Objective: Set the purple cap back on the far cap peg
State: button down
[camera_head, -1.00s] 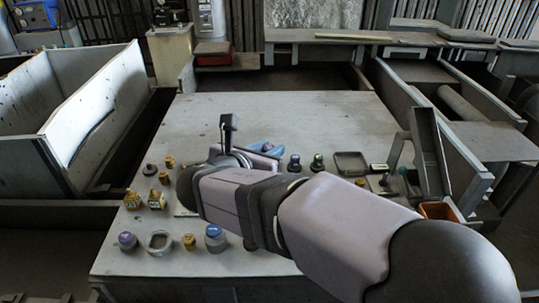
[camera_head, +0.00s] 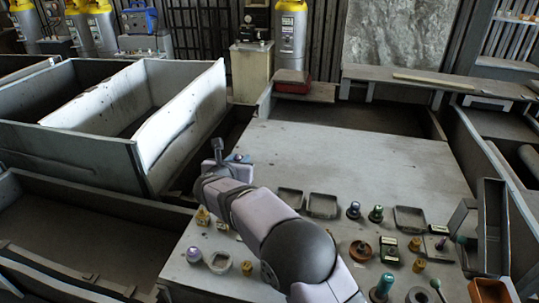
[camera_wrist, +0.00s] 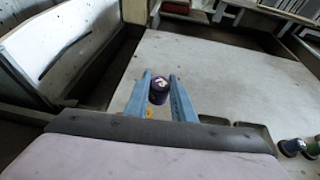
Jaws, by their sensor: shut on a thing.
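The purple cap (camera_wrist: 159,92) is between the blue fingers of my gripper (camera_wrist: 160,78) in the wrist view, with a pale mark on its top. The gripper is shut on it. In the head view a small purple spot (camera_head: 238,157) shows at the end of my arm, over the far left part of the table; the fingers are hard to make out there. A purple-topped piece (camera_head: 194,255) stands at the table's near left. I cannot tell which piece is the far cap peg; my arm hides part of the table.
Two dark shallow trays (camera_head: 322,206) lie right of my arm. A blue-topped knob (camera_head: 353,210) and a green-topped knob (camera_head: 376,214) stand beside them. Brass pieces and a teal-topped bottle (camera_head: 382,288) are nearer. The far table is clear; a walled bin (camera_head: 180,125) is at left.

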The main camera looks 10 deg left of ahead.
jog(key=a+f, duration=0.1)
jog(key=a, duration=0.1)
jog(key=a+f+n+y+p, duration=0.1)
jog(key=a, duration=0.2)
jog(key=a+f+n+y+p, duration=0.1)
jog(key=a+f, duration=0.1)
jog(key=shift+w+a, duration=0.3)
jog(key=shift+a, duration=0.1)
jog(key=shift+f, duration=0.1)
jog(key=shift+f+b, duration=1.6)
jog(key=shift+f, duration=0.75)
jog(key=shift+f+b, duration=0.55)
jog(key=shift+b, duration=0.5)
jog(key=shift+f+b, duration=0.9)
dwell(0.7)
